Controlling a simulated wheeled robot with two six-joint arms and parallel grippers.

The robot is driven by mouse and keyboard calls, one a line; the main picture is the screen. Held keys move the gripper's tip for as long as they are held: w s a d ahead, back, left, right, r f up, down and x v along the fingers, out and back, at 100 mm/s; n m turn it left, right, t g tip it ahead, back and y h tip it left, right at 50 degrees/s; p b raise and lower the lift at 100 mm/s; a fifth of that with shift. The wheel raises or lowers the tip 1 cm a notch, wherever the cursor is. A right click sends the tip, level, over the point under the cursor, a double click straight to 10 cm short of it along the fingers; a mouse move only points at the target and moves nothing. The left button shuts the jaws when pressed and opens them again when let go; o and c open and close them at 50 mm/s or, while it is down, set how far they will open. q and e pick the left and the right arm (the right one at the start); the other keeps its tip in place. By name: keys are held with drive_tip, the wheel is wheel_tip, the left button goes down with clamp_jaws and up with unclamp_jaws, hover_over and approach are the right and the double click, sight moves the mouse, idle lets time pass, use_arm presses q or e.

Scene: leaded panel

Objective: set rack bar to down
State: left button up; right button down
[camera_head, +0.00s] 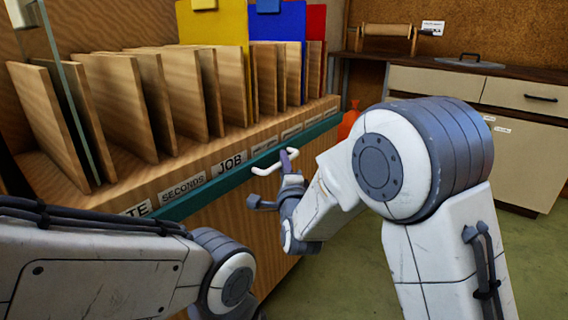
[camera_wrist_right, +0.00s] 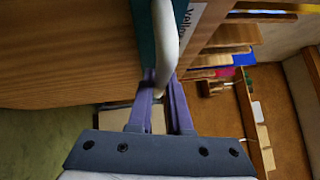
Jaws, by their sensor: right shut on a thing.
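The rack bar (camera_head: 200,193) is a long teal bar running along the front of the wooden rack (camera_head: 240,228), just below the row of labels. A white handle (camera_head: 272,163) stands out from it near the middle. My right gripper (camera_head: 289,155) is shut on this handle. In the right wrist view the white handle (camera_wrist_right: 167,45) runs down between the two purple fingers of my right gripper (camera_wrist_right: 161,80), with the teal bar (camera_wrist_right: 144,25) beside it. Fingers hide the handle's end.
Several wooden dividers (camera_head: 185,92) stand in the rack, with yellow (camera_head: 226,25), blue (camera_head: 278,22) and red (camera_head: 316,22) sheets among them. A cream cabinet (camera_head: 520,150) stands at the right, and an orange-red bottle (camera_head: 348,120) is behind my right arm. Green floor lies clear between.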

drive_tip(key=c, duration=0.9)
unclamp_jaws()
drive_tip(key=shift+f, duration=0.45)
drive_tip(key=shift+o, duration=0.3)
drive_tip(key=shift+r, duration=0.1)
drive_tip(key=p+v, duration=0.2)
drive_tip(key=v, duration=0.8)
drive_tip(key=shift+s, duration=0.25)
